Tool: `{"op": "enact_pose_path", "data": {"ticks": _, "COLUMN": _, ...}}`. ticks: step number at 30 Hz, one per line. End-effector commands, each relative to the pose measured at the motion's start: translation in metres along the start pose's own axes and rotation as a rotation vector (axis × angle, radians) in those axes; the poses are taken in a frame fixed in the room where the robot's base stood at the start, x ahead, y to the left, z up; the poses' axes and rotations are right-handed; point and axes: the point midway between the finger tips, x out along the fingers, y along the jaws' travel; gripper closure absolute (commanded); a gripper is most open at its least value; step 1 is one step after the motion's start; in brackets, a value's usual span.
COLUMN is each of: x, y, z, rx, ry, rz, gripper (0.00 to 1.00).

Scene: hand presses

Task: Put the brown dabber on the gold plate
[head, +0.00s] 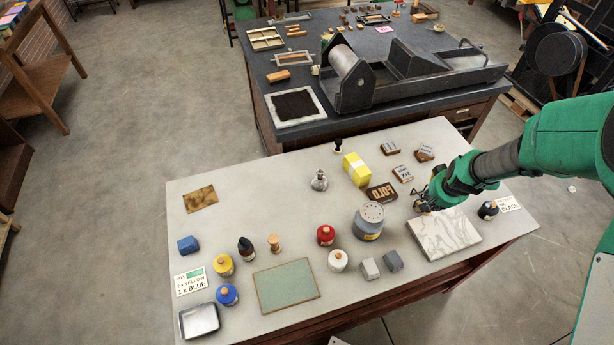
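A small light-brown wooden piece with a rounded top, which looks like the brown dabber (274,243), stands upright on the near table, left of the middle. A flat, mottled gold-brown rectangle, which looks like the gold plate (200,199), lies bare at the table's far left. My gripper (421,206) is low over the right part of the table, beside the marble slab, far to the right of both. Its fingers are small and dark here, so I cannot tell whether they are open or shut.
The pale table (250,185) also holds a red jar (326,235), a black bottle (245,249), a green mat (287,285), a grey canister (369,221), a yellow block (356,169) and a marble slab (443,233). The table is clear between the plate and the glass bottle (319,181).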

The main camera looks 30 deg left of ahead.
Motion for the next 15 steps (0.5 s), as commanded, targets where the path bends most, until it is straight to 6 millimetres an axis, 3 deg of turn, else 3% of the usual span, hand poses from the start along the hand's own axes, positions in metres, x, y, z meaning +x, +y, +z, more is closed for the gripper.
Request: {"op": "enact_pose_path", "data": {"ticks": 15, "x": 0.002, "y": -0.164, "z": -0.007, "rx": -0.309, "ry": -0.009, "rz": -0.116, "gripper": 0.99}}
